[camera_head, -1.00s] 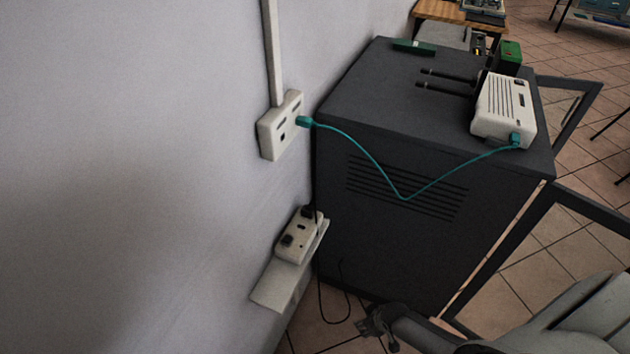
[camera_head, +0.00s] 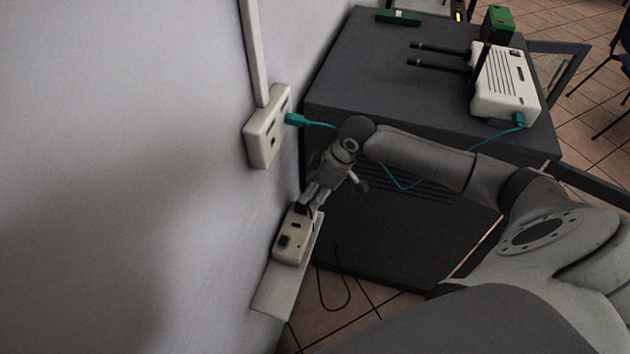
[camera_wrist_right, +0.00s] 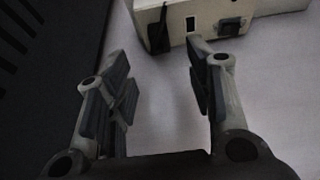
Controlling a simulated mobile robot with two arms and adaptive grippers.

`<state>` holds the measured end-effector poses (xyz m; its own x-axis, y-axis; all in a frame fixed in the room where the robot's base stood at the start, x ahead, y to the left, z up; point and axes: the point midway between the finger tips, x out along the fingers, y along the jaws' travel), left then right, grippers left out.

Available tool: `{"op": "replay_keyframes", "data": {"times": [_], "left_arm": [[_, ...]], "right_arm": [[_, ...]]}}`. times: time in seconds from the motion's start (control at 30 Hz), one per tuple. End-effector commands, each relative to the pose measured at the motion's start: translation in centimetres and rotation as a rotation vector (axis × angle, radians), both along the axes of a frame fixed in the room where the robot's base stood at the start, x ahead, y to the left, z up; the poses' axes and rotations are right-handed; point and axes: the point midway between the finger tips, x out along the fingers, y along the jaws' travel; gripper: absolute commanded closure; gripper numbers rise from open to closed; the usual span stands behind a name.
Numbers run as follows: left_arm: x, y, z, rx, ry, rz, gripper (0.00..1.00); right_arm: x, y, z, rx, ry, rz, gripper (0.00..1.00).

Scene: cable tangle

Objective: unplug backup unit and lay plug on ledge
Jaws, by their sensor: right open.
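A white outlet strip (camera_head: 290,250) sits low on the wall above a pale slanted ledge (camera_head: 277,292). It holds an upper black plug (camera_head: 303,209) and a lower black plug (camera_head: 284,241). My right gripper (camera_head: 310,197) is beside the upper plug, partly covering it. In the right wrist view, my right gripper (camera_wrist_right: 158,75) is open and empty. The strip (camera_wrist_right: 192,12) lies beyond its fingertips, with a black plug and cord (camera_wrist_right: 158,32) ahead between the fingers and another black plug (camera_wrist_right: 230,25) to the right. Which plug serves the backup unit is unclear. My left gripper is out of view.
A wall box (camera_head: 266,128) above holds a teal plug (camera_head: 296,119); its cable runs behind my right arm to a white router (camera_head: 503,82) on the dark cabinet (camera_head: 350,75). A thin black cord (camera_head: 333,305) loops down near the floor beside the cabinet.

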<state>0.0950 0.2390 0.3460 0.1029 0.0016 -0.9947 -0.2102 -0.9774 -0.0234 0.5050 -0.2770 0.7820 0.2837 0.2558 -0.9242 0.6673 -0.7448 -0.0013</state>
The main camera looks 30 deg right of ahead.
Motion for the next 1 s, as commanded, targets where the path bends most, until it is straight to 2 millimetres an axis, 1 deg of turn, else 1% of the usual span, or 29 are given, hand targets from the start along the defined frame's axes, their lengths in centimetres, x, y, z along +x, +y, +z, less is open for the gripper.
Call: {"op": "replay_keyframes", "data": {"times": [0.03,0.2,0.4,0.6,0.87,0.9,1.0], "left_arm": [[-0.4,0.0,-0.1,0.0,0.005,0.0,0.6],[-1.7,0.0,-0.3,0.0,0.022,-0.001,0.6],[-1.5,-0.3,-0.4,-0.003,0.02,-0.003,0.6],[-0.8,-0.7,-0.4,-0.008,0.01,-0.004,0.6],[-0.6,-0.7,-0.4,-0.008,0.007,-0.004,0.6],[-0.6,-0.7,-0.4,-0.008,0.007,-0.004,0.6],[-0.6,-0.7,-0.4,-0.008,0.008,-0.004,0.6]], "right_arm": [[0.2,0.3,-1.0,0.001,0.002,-0.001,0.52],[1.2,1.1,-3.9,0.002,0.001,-0.002,0.52],[2.1,1.8,-6.7,0.001,-0.001,-0.003,0.52],[2.5,2.2,-7.9,0.0,-0.003,-0.002,0.52],[2.5,2.2,-8.0,-0.001,-0.002,-0.002,0.52],[2.5,2.2,-8.0,-0.001,-0.002,-0.002,0.53],[2.5,2.2,-8.0,-0.001,-0.002,-0.002,0.66]]}}
